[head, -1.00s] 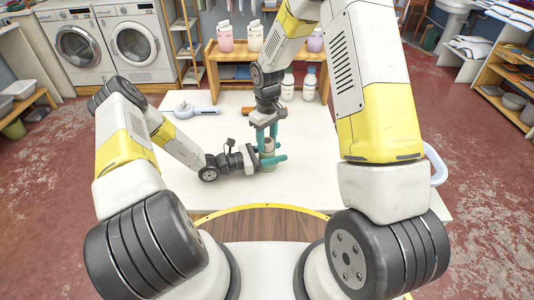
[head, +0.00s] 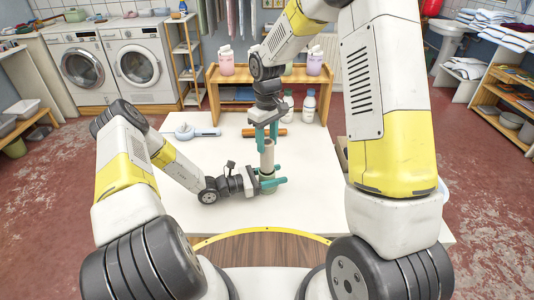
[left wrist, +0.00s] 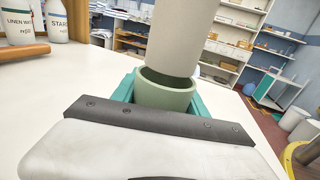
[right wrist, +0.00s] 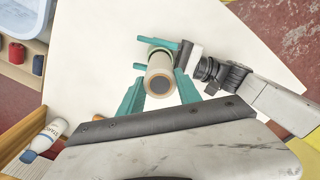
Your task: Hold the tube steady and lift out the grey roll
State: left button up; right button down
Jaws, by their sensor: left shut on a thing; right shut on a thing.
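The pale green tube (head: 269,188) stands upright on the white table, and my left gripper (head: 270,183) is shut around it. The grey roll (head: 267,158) is held upright above the tube by my right gripper (head: 267,138), shut on its upper part. In the left wrist view, the roll (left wrist: 180,35) hangs over the tube (left wrist: 165,94), slightly tilted in the picture. Its lower end shows at the tube's mouth, with dark inner wall visible below it. In the right wrist view, the roll's end (right wrist: 160,84) faces the camera and hides much of the tube.
The white table (head: 308,190) has clear room around the tube. A blue and white tool (head: 195,132) and an orange-brown cylinder (head: 265,132) lie behind. A wooden shelf (head: 213,97) with bottles (head: 309,105) stands at the table's back edge.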

pick_arm(q)
jog(key=o, duration=1.6)
jog(key=shift+o, duration=0.2)
